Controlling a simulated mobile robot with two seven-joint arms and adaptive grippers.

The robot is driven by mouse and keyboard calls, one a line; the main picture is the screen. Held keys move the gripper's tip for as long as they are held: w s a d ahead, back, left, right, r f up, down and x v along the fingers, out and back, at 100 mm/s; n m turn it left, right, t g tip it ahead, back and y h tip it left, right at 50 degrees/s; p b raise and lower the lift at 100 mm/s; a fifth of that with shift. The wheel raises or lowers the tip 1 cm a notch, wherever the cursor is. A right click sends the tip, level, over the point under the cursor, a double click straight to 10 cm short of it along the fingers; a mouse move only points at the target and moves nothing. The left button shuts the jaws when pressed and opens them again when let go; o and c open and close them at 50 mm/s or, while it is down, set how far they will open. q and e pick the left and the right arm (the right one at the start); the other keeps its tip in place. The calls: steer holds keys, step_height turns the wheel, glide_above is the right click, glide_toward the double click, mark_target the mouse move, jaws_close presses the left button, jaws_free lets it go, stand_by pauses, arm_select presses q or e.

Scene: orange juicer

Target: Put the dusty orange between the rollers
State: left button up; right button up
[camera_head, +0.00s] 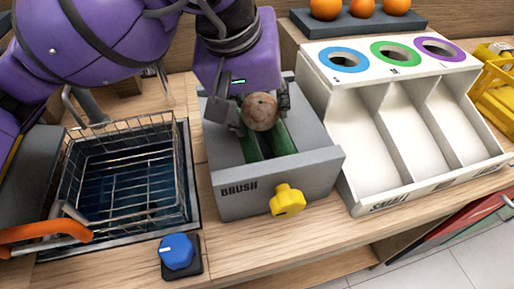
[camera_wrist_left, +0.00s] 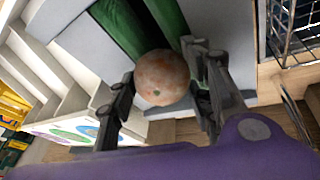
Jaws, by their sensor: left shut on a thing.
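The dusty orange (camera_head: 260,111) is a brownish, speckled ball held in my left gripper (camera_head: 258,108). In the left wrist view the orange (camera_wrist_left: 162,78) sits between the two dark fingers of the left gripper (camera_wrist_left: 160,92). The grey brush box (camera_head: 236,192) is marked BRUSH and has a yellow knob (camera_head: 287,201) on its front. Two green rollers (camera_head: 283,143) lie in its opening, and the orange is over their far part. The rollers (camera_wrist_left: 122,28) also show in the left wrist view. I cannot tell whether the orange touches them. My right gripper is not in view.
A white sorter (camera_head: 372,159) with blue, green and purple rings stands right of the brush box. Several oranges (camera_head: 360,8) sit on a dark rack behind it. A wire basket (camera_head: 125,210) is at left, with a blue knob (camera_head: 177,252) near the front edge.

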arm_select(q)
steer(key=shift+f, duration=0.15)
steer(key=o, duration=1.3)
steer(key=v, duration=1.2)
